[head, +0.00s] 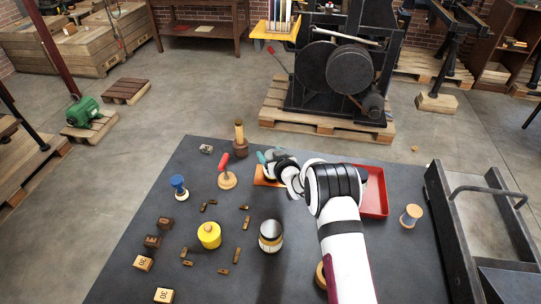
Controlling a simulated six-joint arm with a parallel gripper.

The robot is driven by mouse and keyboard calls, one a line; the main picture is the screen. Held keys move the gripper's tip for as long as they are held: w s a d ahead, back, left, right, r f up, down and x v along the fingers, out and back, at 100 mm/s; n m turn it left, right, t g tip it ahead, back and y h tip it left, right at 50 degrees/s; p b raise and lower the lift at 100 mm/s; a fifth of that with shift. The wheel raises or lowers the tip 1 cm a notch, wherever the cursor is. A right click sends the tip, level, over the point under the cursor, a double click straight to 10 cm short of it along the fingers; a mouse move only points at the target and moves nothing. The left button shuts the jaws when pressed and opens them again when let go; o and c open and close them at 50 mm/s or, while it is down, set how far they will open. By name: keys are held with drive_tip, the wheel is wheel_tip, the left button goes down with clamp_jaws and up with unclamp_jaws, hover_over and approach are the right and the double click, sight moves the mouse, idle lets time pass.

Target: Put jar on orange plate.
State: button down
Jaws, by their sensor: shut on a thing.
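The orange plate (260,181) lies on the dark table, partly hidden by my wrist. My gripper (268,158) is over the plate's far side, its fingers mostly hidden by my wrist. It is shut on a small grey and teal thing, mostly hidden. I cannot tell for sure whether this is the jar, or whether it touches the plate. A small clear jar-like container with a tan top (411,215) stands at the right. A metal tin with a pale band (270,236) stands at the front middle.
A red tray (375,192) lies right of my arm. A red-handled stamp (226,172) and a brown bottle-like thing (239,140) stand close left of the plate. A yellow pot (209,235), blue spool-like thing (179,188) and several wooden blocks fill the left.

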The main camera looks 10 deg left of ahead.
drive_tip(key=shift+f, duration=0.2)
drive_tip(key=shift+f, duration=0.1)
drive_tip(key=shift+c, duration=0.5)
unclamp_jaws()
drive_tip(key=shift+f, duration=0.1)
